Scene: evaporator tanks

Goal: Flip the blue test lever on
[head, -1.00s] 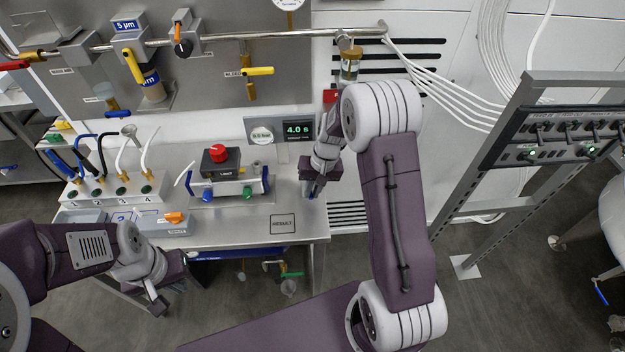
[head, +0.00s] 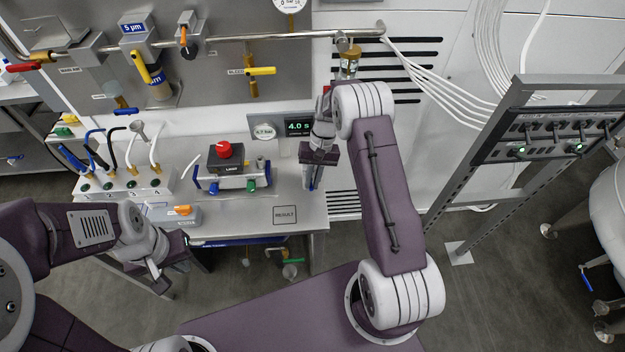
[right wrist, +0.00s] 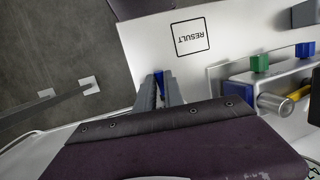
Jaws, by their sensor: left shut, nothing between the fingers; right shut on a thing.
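My right gripper (head: 313,182) points down over the right part of the bench, behind the RESULT square. It is shut on a small blue piece (right wrist: 159,77), which shows between the fingertips in the right wrist view. The fingers hide most of this piece, and I cannot tell whether it is a lever. My left gripper (head: 160,283) is shut and empty at the lower left, in front of the bench. A blue handle (head: 125,111) sits on the pipe panel. I cannot read which blue part is the test lever.
A timer display (head: 298,126) reads 4.0 s. The RESULT square (head: 285,215) is bare. A switch rack (head: 550,135) stands at the right.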

